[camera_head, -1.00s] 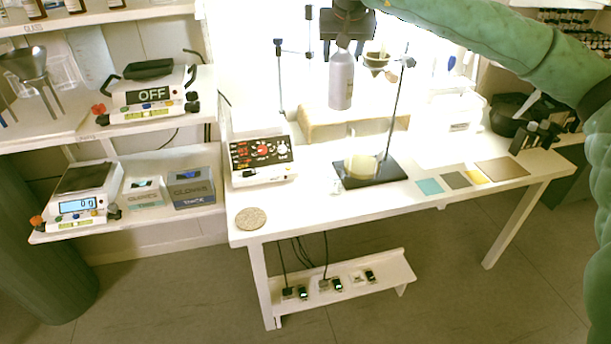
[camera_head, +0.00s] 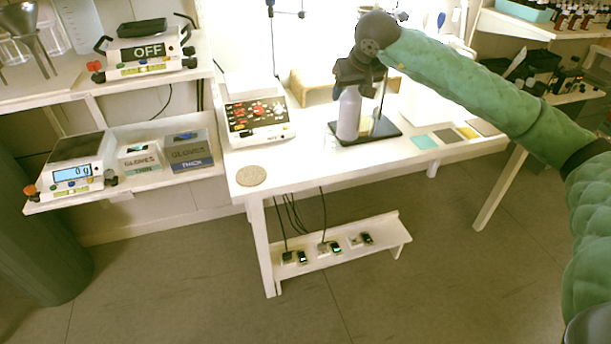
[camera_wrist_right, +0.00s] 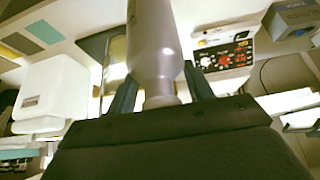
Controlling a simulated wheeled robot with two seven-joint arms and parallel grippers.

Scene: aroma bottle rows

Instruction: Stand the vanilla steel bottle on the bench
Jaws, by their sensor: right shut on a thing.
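The steel bottle (camera_head: 349,113) is a plain grey cylinder with a narrower neck; I see no readable label. My right gripper (camera_head: 352,86) is shut on its neck from above and holds it upright over the white bench (camera_head: 305,160). In the right wrist view the bottle (camera_wrist_right: 153,40) sits between the two fingers (camera_wrist_right: 160,90). Its lower end overlaps the left part of the dark stand base; I cannot tell whether it touches the bench. My left gripper is not in view.
The stand's dark base (camera_head: 385,130) is close to the bottle. A control box with red knobs (camera_head: 258,120) is to the left, and a round cork mat (camera_head: 251,175) lies at the front left corner. Coloured squares (camera_head: 447,136) lie to the right. The front strip between is clear.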

